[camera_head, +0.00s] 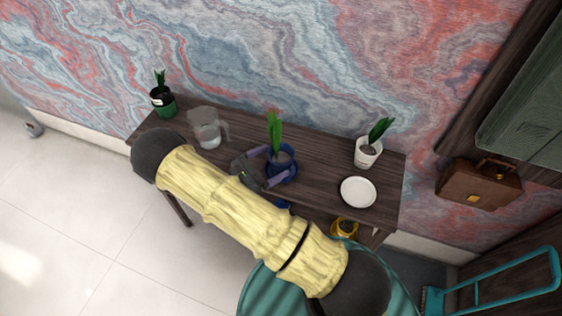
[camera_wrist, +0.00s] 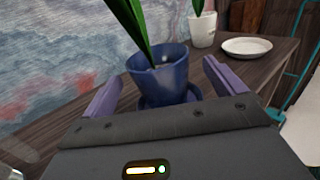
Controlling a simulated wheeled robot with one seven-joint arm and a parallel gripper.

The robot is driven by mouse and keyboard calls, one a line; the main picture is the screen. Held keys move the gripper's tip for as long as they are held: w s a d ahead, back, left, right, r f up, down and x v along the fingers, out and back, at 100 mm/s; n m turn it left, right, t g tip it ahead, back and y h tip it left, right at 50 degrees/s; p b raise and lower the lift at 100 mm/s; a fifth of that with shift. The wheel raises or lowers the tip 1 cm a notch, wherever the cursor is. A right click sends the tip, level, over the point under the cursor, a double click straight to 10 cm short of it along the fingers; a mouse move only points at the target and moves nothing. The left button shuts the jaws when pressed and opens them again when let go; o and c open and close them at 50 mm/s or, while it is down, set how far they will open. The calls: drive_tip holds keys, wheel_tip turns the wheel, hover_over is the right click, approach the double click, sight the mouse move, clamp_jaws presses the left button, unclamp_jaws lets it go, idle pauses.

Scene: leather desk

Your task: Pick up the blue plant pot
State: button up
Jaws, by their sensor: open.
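The blue plant pot (camera_head: 286,158) stands upright on the dark wooden desk (camera_head: 318,160), with a green plant rising out of it. A blue saucer shows under it. In the wrist view the blue pot (camera_wrist: 160,76) is just ahead of my gripper, between the two purple fingers and slightly beyond their tips. My gripper (camera_head: 264,165) is open at the near side of the pot, and its fingers (camera_wrist: 158,82) stand apart to the pot's left and right. Part of the pot is hidden behind my gripper in the head view.
A white pot with a plant (camera_head: 367,152) and a white plate (camera_head: 358,192) are on the right of the desk. A clear pitcher (camera_head: 207,130) and a dark green pot (camera_head: 162,103) are on the left. A yellow pot (camera_head: 345,228) sits below the desktop. The patterned wall is behind.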

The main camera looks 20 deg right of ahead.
sight(277, 157)
drive_tip(key=shift+p+x, duration=0.55)
drive_tip(key=shift+x, duration=1.6)
drive_tip(key=shift+w+r, duration=0.1)
drive_tip(key=shift+r, duration=0.05)
drive_tip(key=shift+a, duration=0.1)
drive_tip(key=c, duration=1.4)
drive_tip(key=shift+r+b, duration=0.55)
drive_tip(key=shift+r, duration=4.5)
drive_tip(key=shift+c, duration=0.2)
